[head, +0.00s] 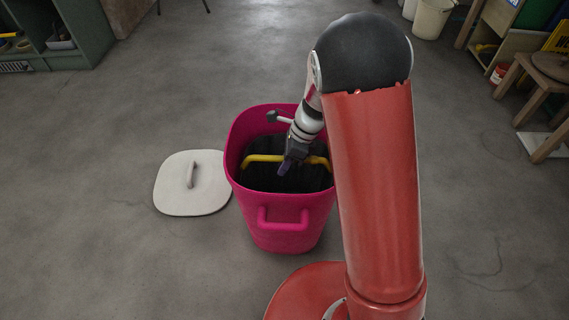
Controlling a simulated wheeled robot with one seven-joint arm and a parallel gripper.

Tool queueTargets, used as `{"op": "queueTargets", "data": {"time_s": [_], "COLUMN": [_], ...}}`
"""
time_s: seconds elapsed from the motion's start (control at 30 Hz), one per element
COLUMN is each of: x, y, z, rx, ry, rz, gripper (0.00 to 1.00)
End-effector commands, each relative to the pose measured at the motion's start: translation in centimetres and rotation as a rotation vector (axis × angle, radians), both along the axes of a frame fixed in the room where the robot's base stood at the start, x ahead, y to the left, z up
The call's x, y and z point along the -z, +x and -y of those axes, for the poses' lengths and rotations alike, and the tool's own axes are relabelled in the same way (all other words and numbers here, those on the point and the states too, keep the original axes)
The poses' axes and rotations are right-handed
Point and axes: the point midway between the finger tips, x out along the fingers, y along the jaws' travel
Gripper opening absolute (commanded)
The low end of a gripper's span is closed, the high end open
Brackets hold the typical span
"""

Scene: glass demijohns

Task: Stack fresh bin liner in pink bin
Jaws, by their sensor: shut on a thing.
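The pink bin (288,236) stands upright and uncovered on the floor at the middle of the head view. A black bin liner (262,180) with a yellow band (262,158) across its top is inside the bin, below the rim. My gripper (285,167) points down inside the bin's mouth and is shut at the yellow band. The fingertips are small and dark here, so the exact grip is hard to see. My arm hides the bin's right side and part of the liner.
A pale lid (205,196) with a handle lies on the floor, close to the bin's left. A green shelf unit (75,50) is at the upper left. White buckets (432,20) and a wooden stool (540,95) stand at the upper right. The floor between is clear.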

Motion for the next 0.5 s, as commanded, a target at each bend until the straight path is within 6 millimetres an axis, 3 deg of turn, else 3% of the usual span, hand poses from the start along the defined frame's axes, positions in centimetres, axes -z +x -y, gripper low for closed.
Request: {"op": "queueTargets", "data": {"time_s": [0.27, 0.3, 0.43, 0.5], "x": [0.61, 0.58, 0.54, 0.53], "y": [-0.01, 0.0, 0.0, 0.0], "z": [0.0, 0.0, 0.0, -0.01], "rx": [0.001, 0.0, 0.0, 0.0], "ry": [0.0, 0.0, 0.0, 0.0], "rz": [-0.001, -0.001, -0.001, -0.001], "gripper": [0.0, 0.18, 0.35, 0.37]}}
